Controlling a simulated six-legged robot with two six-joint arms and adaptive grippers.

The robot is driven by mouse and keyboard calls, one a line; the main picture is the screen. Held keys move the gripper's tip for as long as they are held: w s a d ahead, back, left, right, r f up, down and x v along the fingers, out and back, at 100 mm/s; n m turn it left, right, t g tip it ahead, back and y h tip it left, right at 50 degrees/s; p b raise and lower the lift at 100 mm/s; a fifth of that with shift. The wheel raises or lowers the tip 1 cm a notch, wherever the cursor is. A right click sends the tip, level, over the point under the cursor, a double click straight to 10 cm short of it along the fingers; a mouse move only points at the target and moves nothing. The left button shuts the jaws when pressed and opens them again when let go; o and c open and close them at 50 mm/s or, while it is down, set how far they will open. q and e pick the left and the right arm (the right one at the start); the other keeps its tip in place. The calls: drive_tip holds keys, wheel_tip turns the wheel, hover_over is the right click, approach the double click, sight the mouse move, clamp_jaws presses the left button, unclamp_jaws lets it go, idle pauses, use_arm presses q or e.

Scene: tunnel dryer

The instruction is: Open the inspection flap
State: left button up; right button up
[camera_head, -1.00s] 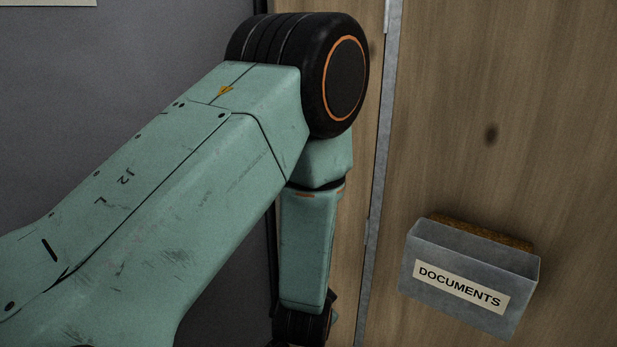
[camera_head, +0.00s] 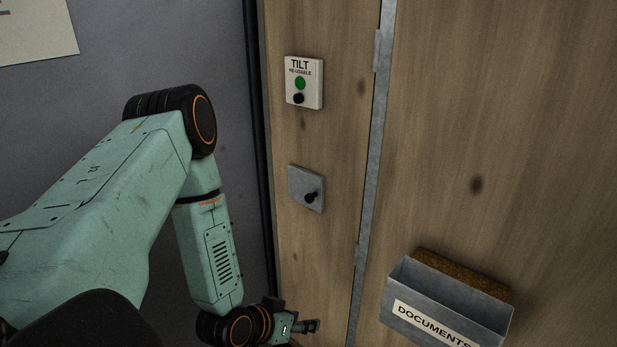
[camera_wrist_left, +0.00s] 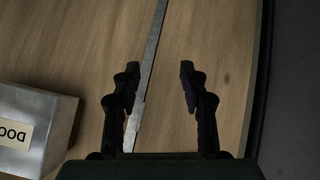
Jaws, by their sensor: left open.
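A small grey metal flap (camera_head: 299,186) with a black knob (camera_head: 311,197) is set on the wooden panel in the head view. It appears to lie flat against the wood. My left gripper (camera_head: 312,327) is at the bottom of the head view, below the flap and apart from it. In the left wrist view my left gripper (camera_wrist_left: 160,75) is open and empty, its two dark fingers spread in front of the wood. The flap does not show in the wrist view. My right gripper is not in view.
A white TILT plate (camera_head: 304,84) with a green dot and a black knob is above the flap. A metal DOCUMENTS box (camera_head: 462,297) sticks out at the lower right; it also shows in the wrist view (camera_wrist_left: 60,108). A metal strip (camera_head: 372,150) runs down the wood.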

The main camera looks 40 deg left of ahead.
use_arm(q)
drive_tip(key=w+a+r+t+p, duration=0.3)
drive_tip(key=w+a+r+t, duration=0.3)
drive_tip(key=r, duration=0.4)
drive_tip(key=m+t+p, duration=0.1)
drive_tip(key=m+t, duration=0.2)
approach(307, 199)
drive_tip(key=w, duration=0.3)
drive_tip(key=w+b, duration=0.1)
drive_tip(key=w, duration=0.1)
drive_tip(key=w+d+b, duration=0.1)
drive_tip(key=w, duration=0.2)
drive_tip(key=shift+r, duration=0.15)
drive_tip(key=shift+w, duration=0.5)
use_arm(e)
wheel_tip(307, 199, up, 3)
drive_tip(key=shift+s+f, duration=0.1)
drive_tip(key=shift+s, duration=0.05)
use_arm(q)
clamp_jaws()
